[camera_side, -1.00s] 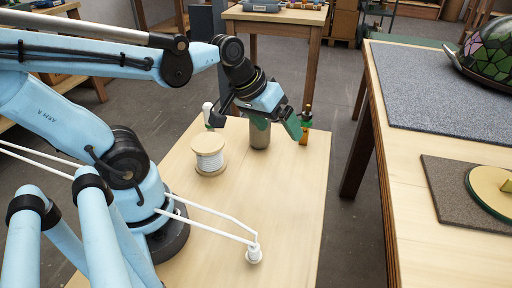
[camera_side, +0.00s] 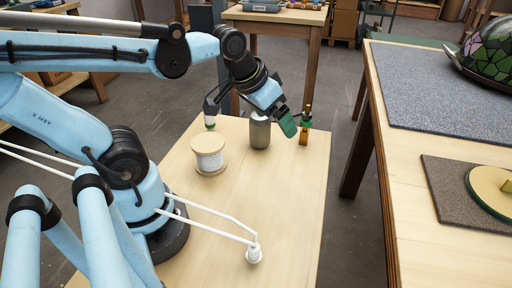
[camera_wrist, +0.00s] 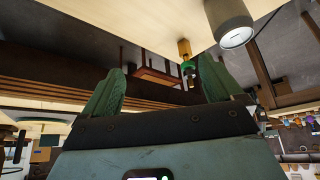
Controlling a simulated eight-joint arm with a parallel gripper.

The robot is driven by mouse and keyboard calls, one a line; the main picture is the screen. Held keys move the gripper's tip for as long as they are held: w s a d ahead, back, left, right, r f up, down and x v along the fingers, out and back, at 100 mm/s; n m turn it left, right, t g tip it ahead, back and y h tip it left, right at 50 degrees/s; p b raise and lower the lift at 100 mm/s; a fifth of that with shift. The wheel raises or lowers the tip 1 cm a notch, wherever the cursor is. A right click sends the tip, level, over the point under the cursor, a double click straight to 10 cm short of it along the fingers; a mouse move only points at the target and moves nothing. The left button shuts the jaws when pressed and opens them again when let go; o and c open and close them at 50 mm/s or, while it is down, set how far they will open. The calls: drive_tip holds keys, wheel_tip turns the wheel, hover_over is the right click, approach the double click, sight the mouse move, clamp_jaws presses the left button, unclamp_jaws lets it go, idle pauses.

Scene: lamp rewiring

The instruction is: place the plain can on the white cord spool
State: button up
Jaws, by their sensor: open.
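The plain can (camera_side: 260,131) is a grey-brown cylinder standing upright on the light wood table, right of and a little behind the spool. The white cord spool (camera_side: 209,155) stands upright with a bare, pale wooden top. My gripper (camera_side: 288,126) is at the can's upper right in the side view, its green fingers tilted down and overlapping in that view. In the wrist view, the two green fingers of my gripper (camera_wrist: 160,78) are spread with nothing held between them. The can (camera_wrist: 231,25) shows there at the upper right, outside the fingers.
A white plug-like piece (camera_side: 254,254) stands at the front.

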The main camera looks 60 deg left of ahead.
sight(259, 127)
drive_tip(key=w+a+n+g, duration=0.1)
drive_tip(key=a, duration=0.2)
drive_tip(key=w+a+n+g, duration=0.1)
drive_tip(key=a+n+g, duration=0.1)
drive_tip(key=a, duration=0.2)
drive_tip(key=w+a+n+g, duration=0.2)
drive_tip(key=a, duration=0.2)
drive_tip(key=shift+r, duration=0.35)
drive_tip(key=shift+a+f+g, duration=0.2)
drive_tip(key=shift+a+g, duration=0.2)
drive_tip(key=shift+s+f, duration=0.15)
drive_tip(key=shift+f, duration=5.8)
drive_tip(key=c, duration=1.3)
